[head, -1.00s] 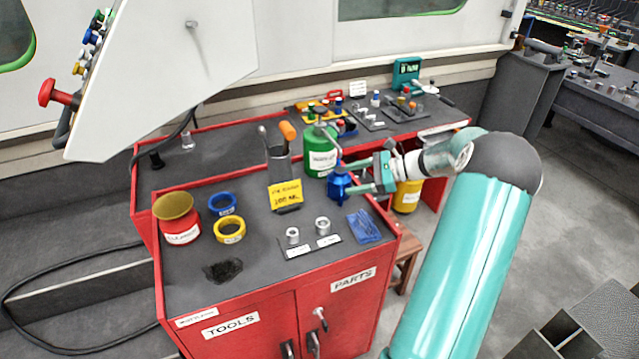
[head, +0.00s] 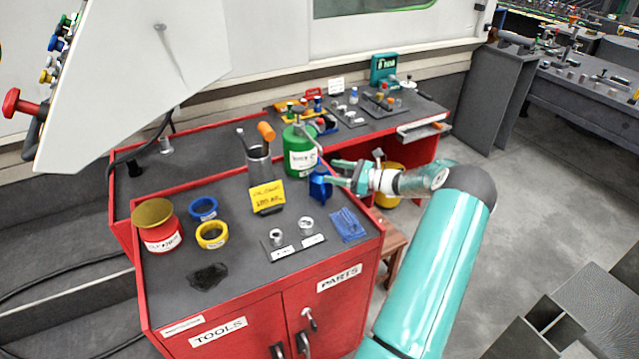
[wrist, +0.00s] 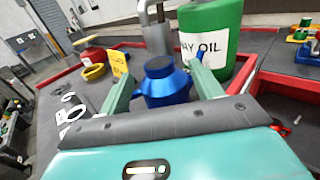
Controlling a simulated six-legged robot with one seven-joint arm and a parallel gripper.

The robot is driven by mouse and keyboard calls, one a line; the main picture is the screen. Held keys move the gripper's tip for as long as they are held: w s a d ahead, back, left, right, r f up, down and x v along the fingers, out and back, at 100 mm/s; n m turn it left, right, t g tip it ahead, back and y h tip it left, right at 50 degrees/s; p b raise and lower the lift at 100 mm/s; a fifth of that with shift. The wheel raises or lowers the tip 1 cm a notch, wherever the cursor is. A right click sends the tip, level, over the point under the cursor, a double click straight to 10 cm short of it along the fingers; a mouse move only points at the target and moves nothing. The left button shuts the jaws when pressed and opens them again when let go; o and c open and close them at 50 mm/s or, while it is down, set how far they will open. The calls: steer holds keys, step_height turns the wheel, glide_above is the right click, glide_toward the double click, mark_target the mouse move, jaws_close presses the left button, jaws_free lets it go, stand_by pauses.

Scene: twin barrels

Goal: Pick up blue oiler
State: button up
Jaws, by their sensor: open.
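The blue oiler (head: 319,186) stands on the dark top of the red cabinet, near its right back corner, in front of the green oil can (head: 300,150). In the wrist view the blue oiler (wrist: 165,82) shows between the two teal fingers of my gripper (wrist: 160,85). My gripper (head: 335,172) reaches in from the right in the head view, with its fingers open around the oiler. I cannot tell whether either finger touches it. The oiler's lower part is hidden by the gripper body in the wrist view.
The green oil can (wrist: 212,38) stands close behind the oiler. A metal cup with tools (head: 259,160) and a yellow sign (head: 267,196) stand to the left. A blue cloth (head: 347,225) lies in front. A red can (head: 158,232) and rings stand farther left.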

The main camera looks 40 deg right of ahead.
mark_target(316, 167)
steer(key=x, duration=0.6)
steer(key=shift+w+a, duration=0.25)
steer(key=shift+w, duration=0.1)
steer(key=shift+r, duration=0.1)
jaws_close()
